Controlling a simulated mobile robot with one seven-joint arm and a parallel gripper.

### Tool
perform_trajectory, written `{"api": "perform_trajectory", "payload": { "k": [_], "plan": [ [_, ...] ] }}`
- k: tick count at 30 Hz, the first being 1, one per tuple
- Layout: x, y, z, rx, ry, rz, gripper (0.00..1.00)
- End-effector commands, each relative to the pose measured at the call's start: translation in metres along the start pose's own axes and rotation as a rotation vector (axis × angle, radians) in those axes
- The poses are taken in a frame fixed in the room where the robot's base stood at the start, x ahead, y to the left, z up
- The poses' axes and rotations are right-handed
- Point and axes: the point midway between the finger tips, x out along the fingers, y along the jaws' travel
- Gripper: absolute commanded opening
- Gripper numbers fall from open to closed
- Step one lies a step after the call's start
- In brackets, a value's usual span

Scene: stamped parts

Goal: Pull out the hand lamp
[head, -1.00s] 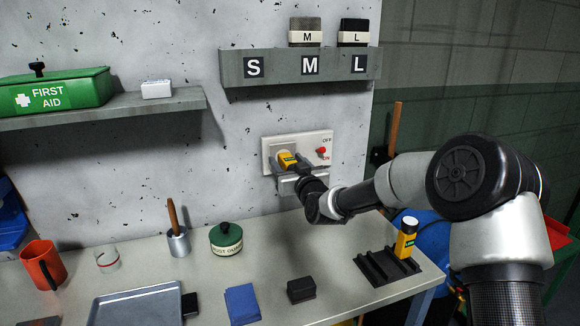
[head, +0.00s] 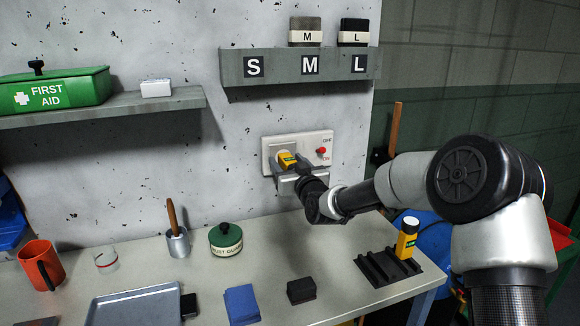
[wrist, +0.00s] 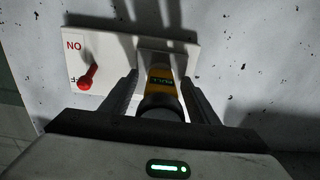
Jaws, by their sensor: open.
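The yellow hand lamp (head: 286,159) sits in the white wall panel (head: 325,140), and its dark end points out toward me. In the wrist view the lamp (wrist: 161,76) lies between the fingers of my gripper (wrist: 160,92). My gripper (head: 300,172) is at the panel with one finger on each side of the lamp, open, with narrow gaps visible. The lamp's inner end is hidden in the panel. The panel's red switch (head: 322,150) is right of the lamp in the head view; it also shows in the wrist view (wrist: 86,78).
A similar yellow item with a white top (head: 406,238) stands in a black rack (head: 375,270) on the table below. A shelf marked S, M, L (head: 285,68) is above the panel. A green pot (head: 226,239) and a grey tray (head: 135,305) are lower left.

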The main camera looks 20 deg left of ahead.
Motion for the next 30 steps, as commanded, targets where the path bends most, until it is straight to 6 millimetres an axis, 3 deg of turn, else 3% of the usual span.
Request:
{"api": "perform_trajectory", "payload": {
  "k": [28,30],
  "plan": [
    [0.0,-0.0001,-0.0003,0.0,0.001,0.0,0.55],
    [0.0,-0.0001,-0.0002,0.0,0.001,0.0,0.45]
  ]
}}
